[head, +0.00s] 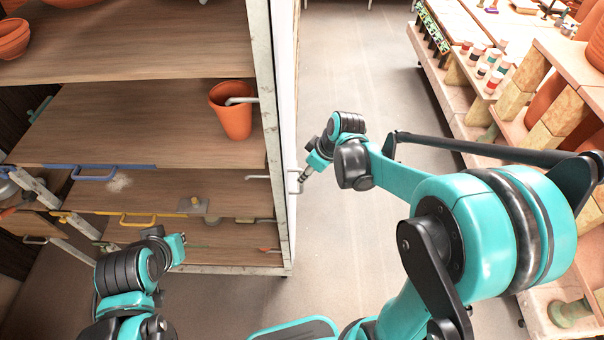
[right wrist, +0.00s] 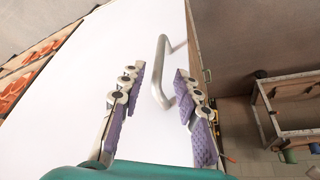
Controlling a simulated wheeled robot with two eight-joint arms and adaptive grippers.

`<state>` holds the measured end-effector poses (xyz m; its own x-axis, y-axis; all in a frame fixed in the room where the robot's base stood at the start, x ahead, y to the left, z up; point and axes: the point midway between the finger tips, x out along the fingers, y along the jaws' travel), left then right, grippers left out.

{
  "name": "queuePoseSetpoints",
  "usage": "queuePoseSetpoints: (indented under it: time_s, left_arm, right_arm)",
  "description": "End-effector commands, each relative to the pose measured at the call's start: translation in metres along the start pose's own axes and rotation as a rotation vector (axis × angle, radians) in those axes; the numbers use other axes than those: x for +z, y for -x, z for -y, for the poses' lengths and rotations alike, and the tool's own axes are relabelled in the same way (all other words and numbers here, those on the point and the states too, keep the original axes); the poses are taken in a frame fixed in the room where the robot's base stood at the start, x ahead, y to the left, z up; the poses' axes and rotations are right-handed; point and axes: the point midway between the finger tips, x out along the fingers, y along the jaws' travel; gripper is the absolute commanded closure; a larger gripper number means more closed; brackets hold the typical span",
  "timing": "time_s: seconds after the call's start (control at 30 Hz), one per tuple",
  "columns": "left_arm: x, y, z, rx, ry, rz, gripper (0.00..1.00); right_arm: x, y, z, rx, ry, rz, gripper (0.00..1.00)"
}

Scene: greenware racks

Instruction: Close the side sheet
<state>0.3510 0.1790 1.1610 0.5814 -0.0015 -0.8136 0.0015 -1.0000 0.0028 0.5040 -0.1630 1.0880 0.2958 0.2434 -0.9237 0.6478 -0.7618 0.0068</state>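The side sheet (head: 291,45) is a white panel along the right side of the shelf rack, seen nearly edge-on in the head view. In the right wrist view the sheet (right wrist: 85,95) fills the middle, with a grey metal bar handle (right wrist: 160,75) on it. My right gripper (head: 303,180) is beside the sheet. In the right wrist view its purple-padded fingers (right wrist: 157,92) are apart, with the handle showing between them, closer to the right finger. I cannot tell whether they touch it. My left gripper (head: 181,249) is low in front of the rack; its finger opening is unclear.
The rack's wooden shelves (head: 150,110) hold a terracotta pot (head: 232,110) and tools; its metal post (head: 263,60) stands beside the sheet. Shelving (head: 555,45) with pots and jars lines the right. The floor aisle (head: 350,60) between them is clear.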

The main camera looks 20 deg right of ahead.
Motion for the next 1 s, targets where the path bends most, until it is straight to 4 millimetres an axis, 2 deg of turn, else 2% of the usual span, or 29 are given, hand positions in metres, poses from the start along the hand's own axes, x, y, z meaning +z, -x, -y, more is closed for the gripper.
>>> queuePoseSetpoints:
  time_s: [0.1, 0.3, 0.67, 0.77, 0.8, 1.0]
  left_arm:
    - [0.004, -0.006, 0.000, 0.000, -0.001, -0.001, 1.00]
    - [0.007, -0.011, 0.000, -0.001, -0.002, -0.001, 1.00]
    - [0.007, -0.011, 0.000, -0.001, -0.003, -0.002, 1.00]
    - [0.007, -0.011, 0.000, -0.001, -0.003, -0.002, 1.00]
    - [0.007, -0.011, 0.000, -0.001, -0.003, -0.002, 1.00]
    - [0.007, -0.011, 0.000, -0.001, -0.003, -0.002, 1.00]
  right_arm:
    - [0.001, -0.024, -0.001, 0.001, -0.001, 0.000, 0.68]
    - [0.000, -0.050, -0.001, 0.001, 0.000, 0.000, 0.68]
    - [0.000, -0.056, -0.001, 0.002, -0.003, 0.000, 0.68]
    - [0.000, -0.056, 0.000, 0.002, -0.002, 0.000, 0.89]
    - [0.000, -0.056, 0.000, 0.002, -0.002, 0.000, 0.99]
    - [0.000, -0.056, -0.001, 0.002, -0.002, 0.000, 1.00]
